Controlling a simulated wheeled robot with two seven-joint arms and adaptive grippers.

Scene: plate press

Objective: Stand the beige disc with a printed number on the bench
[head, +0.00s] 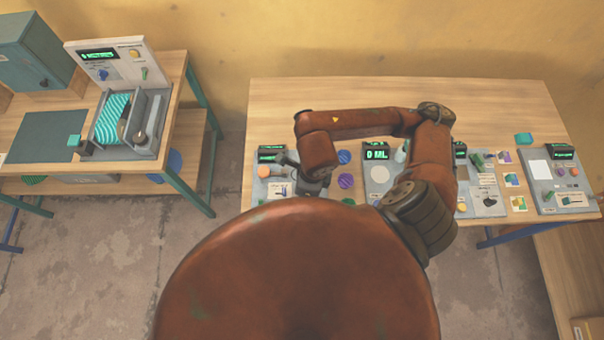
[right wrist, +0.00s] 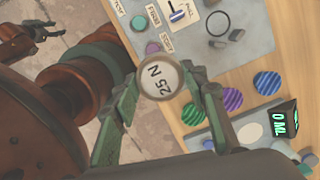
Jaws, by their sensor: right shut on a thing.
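The beige disc (right wrist: 160,80) shows in the right wrist view with "25 N" printed on its pale face and a brownish rim. My right gripper (right wrist: 163,88) is shut on it, with the green-grey fingers on both sides of the disc. In the head view the right gripper (head: 308,188) is over the left part of the bench (head: 400,95), and the disc cannot be made out there. The gap between disc and bench cannot be judged. My left gripper (right wrist: 38,38) shows at the upper left of the right wrist view, with its fingers apart and empty.
Striped blue (right wrist: 267,82), purple (right wrist: 232,98) and green (right wrist: 192,113) discs lie on the bench beside the held disc. A grey panel (right wrist: 230,40) and a device with a green display (right wrist: 285,122) flank them. Bare wood shows along the bench's back.

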